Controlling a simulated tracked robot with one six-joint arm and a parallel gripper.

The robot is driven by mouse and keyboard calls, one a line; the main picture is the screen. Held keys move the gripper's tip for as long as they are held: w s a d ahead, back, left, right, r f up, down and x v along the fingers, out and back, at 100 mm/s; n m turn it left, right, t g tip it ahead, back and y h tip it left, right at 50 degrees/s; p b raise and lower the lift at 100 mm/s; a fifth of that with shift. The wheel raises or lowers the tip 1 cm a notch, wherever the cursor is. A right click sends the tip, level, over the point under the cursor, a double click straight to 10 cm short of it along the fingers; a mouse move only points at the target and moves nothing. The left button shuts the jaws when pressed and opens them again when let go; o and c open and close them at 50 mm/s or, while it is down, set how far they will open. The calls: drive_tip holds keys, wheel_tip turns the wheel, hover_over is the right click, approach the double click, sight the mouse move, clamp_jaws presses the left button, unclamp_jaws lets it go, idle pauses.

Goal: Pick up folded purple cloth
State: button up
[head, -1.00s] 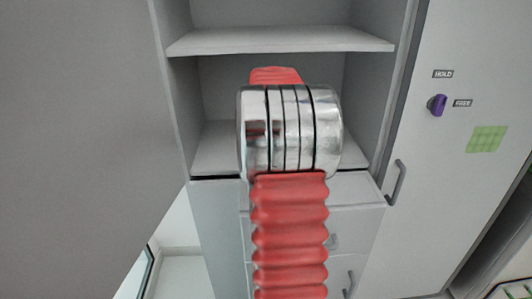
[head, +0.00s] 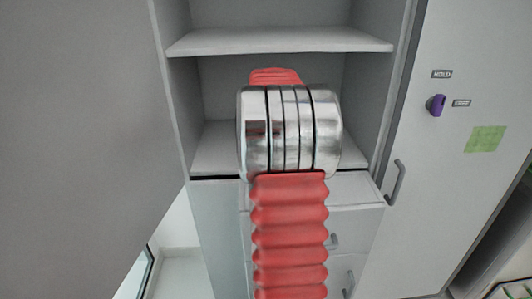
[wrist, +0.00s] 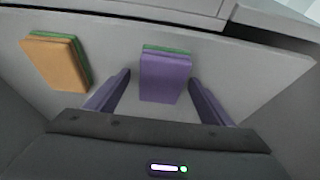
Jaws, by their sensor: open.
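The folded purple cloth (wrist: 164,80) lies on a light grey shelf in the wrist view, with a green layer (wrist: 168,50) showing along its far edge. My gripper (wrist: 160,82) is open, its two purple fingers spread to the left and right of the cloth. The cloth's near part lies between the fingers, with a gap on each side. In the head view my red and silver arm blocks the middle of the cabinet, so neither the cloth nor the gripper shows there.
An orange folded cloth (wrist: 57,62) with a green edge lies left of the purple one on the shelf (wrist: 275,78). The head view shows a grey cabinet with an upper shelf (head: 280,40), drawers below (head: 355,222) and a door handle (head: 396,183) at right.

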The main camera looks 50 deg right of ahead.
drive_tip(key=shift+f, duration=0.15)
drive_tip(key=shift+c, duration=0.4)
drive_tip(key=c, duration=1)
